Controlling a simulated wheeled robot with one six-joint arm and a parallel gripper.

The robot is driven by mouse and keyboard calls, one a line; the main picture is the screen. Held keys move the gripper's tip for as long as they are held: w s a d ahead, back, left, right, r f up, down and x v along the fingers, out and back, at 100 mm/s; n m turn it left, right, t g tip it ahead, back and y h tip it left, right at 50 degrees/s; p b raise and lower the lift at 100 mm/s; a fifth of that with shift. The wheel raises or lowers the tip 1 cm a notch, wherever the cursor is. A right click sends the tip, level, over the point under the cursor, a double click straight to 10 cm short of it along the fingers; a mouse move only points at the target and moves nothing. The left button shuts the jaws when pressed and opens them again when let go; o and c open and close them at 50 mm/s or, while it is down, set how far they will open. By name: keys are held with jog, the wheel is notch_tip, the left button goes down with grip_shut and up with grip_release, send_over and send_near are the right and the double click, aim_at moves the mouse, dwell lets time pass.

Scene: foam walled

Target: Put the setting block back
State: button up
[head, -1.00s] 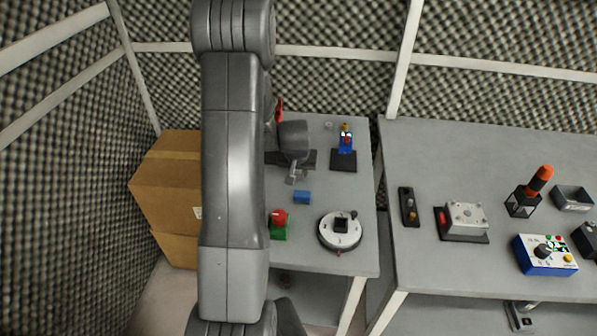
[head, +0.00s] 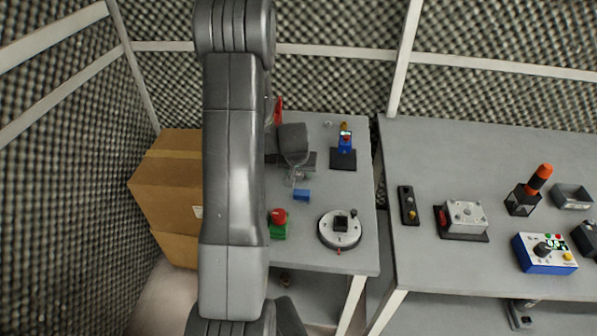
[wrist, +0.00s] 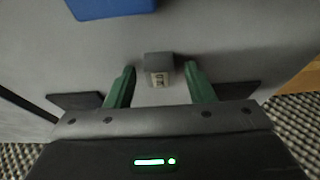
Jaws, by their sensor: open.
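A small grey block (wrist: 158,62) with a pale printed label on its near face shows in the wrist view, between and just beyond the fingertips; I take it for the setting block. My gripper (wrist: 160,82) is open, its two green fingers apart on either side of the block, with a gap at each. In the head view my gripper (head: 298,178) is low over the left table, and I cannot make out the grey block there. A blue block (head: 302,195) lies on the table just in front of the gripper; it also shows in the wrist view (wrist: 110,5).
A second table (head: 450,145) is at right; a cardboard box (head: 168,180) is at left.

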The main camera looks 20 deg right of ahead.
jog(key=b+v, duration=0.1)
jog(key=v, duration=1.1)
jog(key=shift+r, duration=0.1)
dwell(1.1)
